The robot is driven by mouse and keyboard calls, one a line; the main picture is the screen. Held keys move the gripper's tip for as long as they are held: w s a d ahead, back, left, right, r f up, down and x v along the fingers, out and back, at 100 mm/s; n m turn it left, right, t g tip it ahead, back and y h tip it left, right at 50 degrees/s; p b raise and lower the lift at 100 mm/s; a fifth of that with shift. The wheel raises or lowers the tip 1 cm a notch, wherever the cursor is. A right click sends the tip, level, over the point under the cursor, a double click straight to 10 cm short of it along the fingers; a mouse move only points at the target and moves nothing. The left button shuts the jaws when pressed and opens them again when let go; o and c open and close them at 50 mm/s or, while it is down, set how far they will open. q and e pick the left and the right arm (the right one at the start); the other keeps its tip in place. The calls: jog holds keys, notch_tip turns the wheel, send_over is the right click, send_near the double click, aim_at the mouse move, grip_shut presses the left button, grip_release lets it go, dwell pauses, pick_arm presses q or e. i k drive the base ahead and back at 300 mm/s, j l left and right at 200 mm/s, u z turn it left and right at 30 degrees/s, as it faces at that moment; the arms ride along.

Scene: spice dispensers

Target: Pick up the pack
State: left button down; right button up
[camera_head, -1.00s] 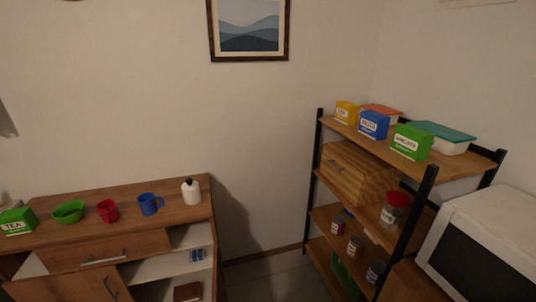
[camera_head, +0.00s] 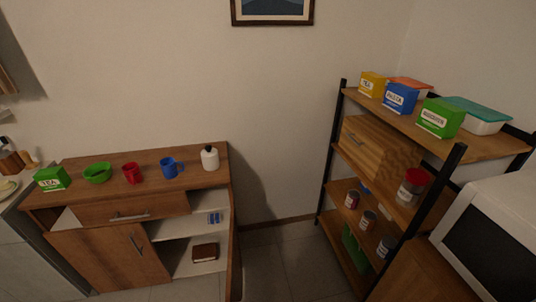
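Several packs are in view, and I cannot tell which one the task means. A green box labelled TEA (camera_head: 52,179) stands at the left end of the sideboard top. On the top of the shelf rack stand a yellow box (camera_head: 372,84), a blue box that seems to read PASTA (camera_head: 399,98) and a green box with a white label (camera_head: 440,118). A small blue-and-white item (camera_head: 214,218), perhaps a pack, lies on the sideboard's upper open shelf. Neither of my grippers is in view.
The sideboard (camera_head: 134,209) also bears a green bowl (camera_head: 97,173), red mug (camera_head: 132,173), blue mug (camera_head: 171,168) and white bottle (camera_head: 210,158). A dark brown item (camera_head: 205,252) lies on its lower shelf. A white microwave (camera_head: 496,237) stands at right. Floor (camera_head: 282,258) shows between sideboard and rack.

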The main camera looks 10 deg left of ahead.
aim_at(55, 179)
jog(key=l+u, duration=0.35)
jog(key=i+l+u, duration=0.1)
jog(key=u, duration=0.3)
jog(key=l+u, duration=0.35)
jog(key=j, duration=0.1)
